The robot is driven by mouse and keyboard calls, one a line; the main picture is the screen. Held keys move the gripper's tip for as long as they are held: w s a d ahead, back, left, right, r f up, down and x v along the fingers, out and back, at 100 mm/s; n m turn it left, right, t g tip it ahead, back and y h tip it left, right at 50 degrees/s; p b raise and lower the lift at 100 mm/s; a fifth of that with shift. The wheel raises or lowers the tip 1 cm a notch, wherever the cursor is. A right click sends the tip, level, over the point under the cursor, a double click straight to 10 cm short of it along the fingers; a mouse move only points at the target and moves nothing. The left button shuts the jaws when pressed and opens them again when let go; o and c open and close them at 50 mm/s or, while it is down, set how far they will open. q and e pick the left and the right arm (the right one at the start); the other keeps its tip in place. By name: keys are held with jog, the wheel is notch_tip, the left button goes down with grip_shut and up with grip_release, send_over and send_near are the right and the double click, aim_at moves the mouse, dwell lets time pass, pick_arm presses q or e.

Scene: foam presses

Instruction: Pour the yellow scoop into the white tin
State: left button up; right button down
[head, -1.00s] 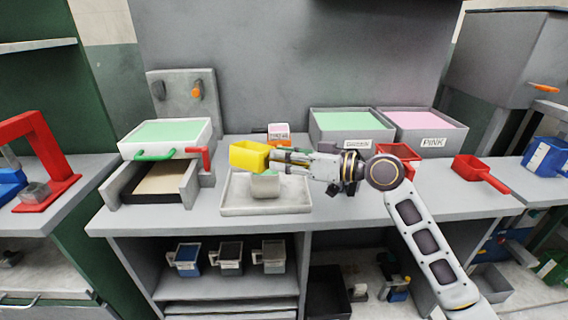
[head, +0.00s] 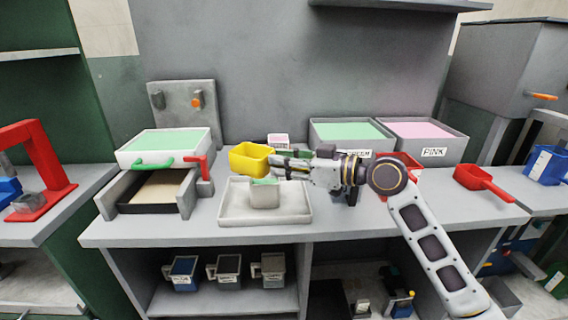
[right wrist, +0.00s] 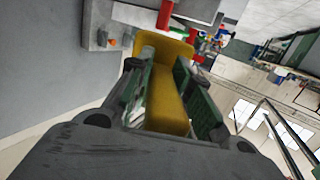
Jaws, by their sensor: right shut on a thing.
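My right gripper (head: 292,168) is shut on the yellow scoop (head: 249,168) and holds it in the air above the back of the tray. In the head view the scoop's open top shows yellow inner walls, and I cannot see any powder in it. The right wrist view shows the scoop (right wrist: 168,108) running out between the two fingers. The white tin (head: 264,197) stands upright on a pale tray (head: 235,217), just below and right of the scoop, with green at its top. My left gripper is not in view.
Bins of green (head: 350,129) and pink (head: 430,128) powder stand at the back right. A white green-topped press box (head: 165,160) with a drawer is at the left. A red scoop (head: 485,183) lies at the right. Several mugs stand on the shelf below.

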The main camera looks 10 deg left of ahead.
jog(key=shift+r+p, duration=1.25)
jog(key=shift+r, duration=0.25)
